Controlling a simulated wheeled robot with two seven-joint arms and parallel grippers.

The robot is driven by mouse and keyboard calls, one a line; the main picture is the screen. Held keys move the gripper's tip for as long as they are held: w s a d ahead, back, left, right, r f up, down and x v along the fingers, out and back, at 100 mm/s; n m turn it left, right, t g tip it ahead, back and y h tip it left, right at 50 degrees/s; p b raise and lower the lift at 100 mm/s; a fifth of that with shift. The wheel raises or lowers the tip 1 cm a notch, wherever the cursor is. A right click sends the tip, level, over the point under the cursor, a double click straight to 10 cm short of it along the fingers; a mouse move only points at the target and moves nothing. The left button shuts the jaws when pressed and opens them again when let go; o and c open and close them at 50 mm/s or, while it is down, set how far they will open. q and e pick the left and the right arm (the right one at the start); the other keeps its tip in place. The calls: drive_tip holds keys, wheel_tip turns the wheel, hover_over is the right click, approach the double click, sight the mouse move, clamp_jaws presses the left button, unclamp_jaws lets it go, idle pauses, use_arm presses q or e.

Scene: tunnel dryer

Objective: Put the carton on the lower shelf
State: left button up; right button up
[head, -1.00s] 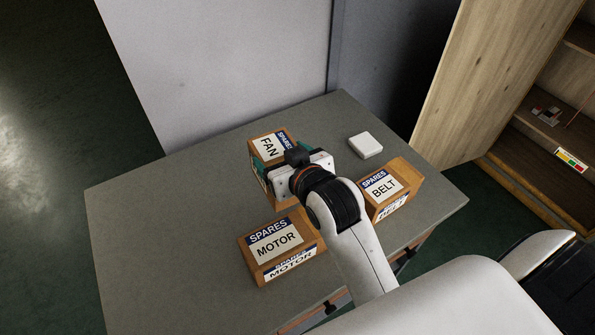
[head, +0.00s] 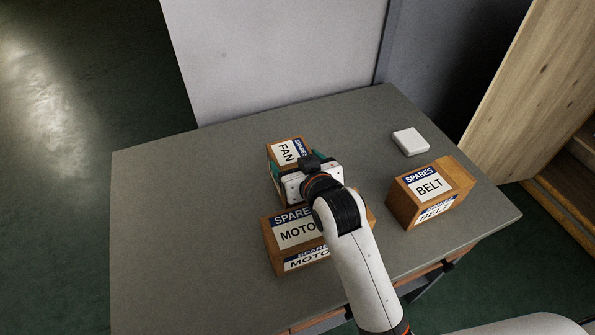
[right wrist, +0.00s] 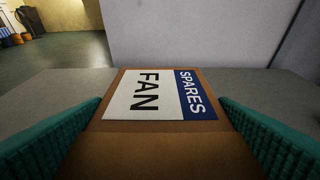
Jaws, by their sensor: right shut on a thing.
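The FAN carton (head: 286,151) is a brown box with a white and blue SPARES label, at the back of the grey table. My right gripper (head: 299,171) is shut on the FAN carton. In the right wrist view the FAN carton (right wrist: 155,100) fills the middle, between two teal finger pads. I cannot tell whether its base touches the table. The MOTOR carton (head: 298,234) stands just in front, partly hidden by my arm. The BELT carton (head: 428,189) stands to the right. My left gripper is not in view.
The grey table (head: 180,230) is clear on its left side. A small white box (head: 410,142) lies at the back right. A pale panel (head: 280,55) rises behind the table. A wooden cabinet side (head: 525,95) stands at the right, its shelves mostly out of frame.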

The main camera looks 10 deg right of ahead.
drive_tip(key=shift+f, duration=1.15)
drive_tip(key=shift+f, duration=0.15)
drive_tip(key=o, duration=2)
drive_tip(key=shift+f, duration=0.1)
